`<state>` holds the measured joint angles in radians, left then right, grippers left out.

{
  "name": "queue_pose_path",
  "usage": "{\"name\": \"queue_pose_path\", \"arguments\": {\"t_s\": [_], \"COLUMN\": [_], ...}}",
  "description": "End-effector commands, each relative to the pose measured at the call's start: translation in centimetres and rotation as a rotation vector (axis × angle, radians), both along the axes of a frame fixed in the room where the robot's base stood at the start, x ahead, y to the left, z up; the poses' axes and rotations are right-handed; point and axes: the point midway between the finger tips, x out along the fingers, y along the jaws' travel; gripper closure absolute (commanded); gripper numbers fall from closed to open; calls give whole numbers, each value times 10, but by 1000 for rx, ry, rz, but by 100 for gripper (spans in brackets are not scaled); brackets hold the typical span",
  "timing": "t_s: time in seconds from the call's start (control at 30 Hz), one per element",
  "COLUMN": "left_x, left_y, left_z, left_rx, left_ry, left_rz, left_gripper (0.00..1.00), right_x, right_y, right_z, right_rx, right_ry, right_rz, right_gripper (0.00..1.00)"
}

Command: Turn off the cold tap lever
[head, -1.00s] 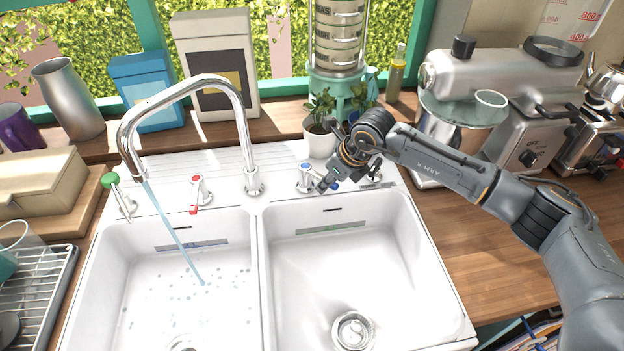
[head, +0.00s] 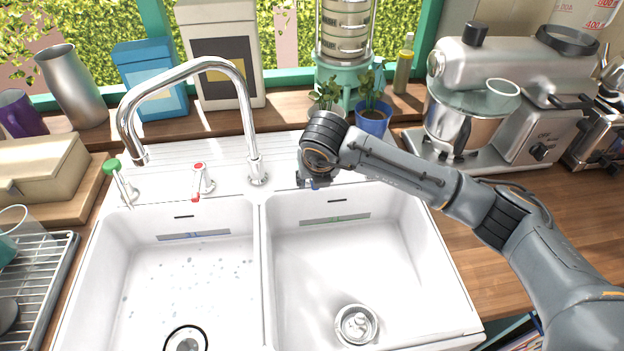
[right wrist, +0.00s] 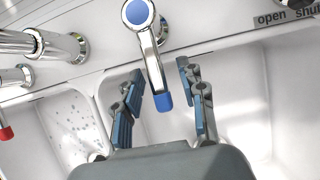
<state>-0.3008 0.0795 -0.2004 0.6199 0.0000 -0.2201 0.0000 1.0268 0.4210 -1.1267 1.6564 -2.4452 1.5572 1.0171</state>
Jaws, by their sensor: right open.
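The cold tap (right wrist: 138,14) has a blue cap and a chrome lever with a blue tip (right wrist: 163,101). In the right wrist view its lever points down between the fingers of my right gripper (right wrist: 160,82). The fingers are open on either side, with a gap to the lever. In the head view my right gripper (head: 314,180) is over the tap behind the right basin and hides most of it. My left gripper is out of view.
A red-tipped tap (head: 201,180) and a green-knobbed tap (head: 119,180) stand left of the spout base. Potted plants (head: 373,118) stand behind my right gripper, and a mixer (head: 470,120) is at right. The double sink (head: 262,270) is empty.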

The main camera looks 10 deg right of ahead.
Motion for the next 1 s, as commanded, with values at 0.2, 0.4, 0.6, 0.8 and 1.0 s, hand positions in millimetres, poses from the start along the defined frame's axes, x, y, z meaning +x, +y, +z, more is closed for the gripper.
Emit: {"name": "queue_pose_path", "arguments": {"t_s": [0.2, 0.4, 0.6, 0.8, 1.0], "left_x": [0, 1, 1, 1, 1], "left_y": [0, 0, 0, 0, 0], "left_z": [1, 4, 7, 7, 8], "left_rx": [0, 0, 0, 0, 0], "left_ry": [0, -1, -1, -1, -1], "left_rz": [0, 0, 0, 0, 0], "left_gripper": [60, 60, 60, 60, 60], "right_x": [-1, -4, -7, -8, -9], "right_y": [0, 0, -1, -1, -1], "right_z": [3, 10, 17, 18, 19], "right_rx": [0, 0, 0, 0, 0], "right_ry": [0, 0, 0, 0, 0], "right_rz": [1, 1, 1, 0, 1], "right_gripper": [60, 60, 60, 60, 60]}}
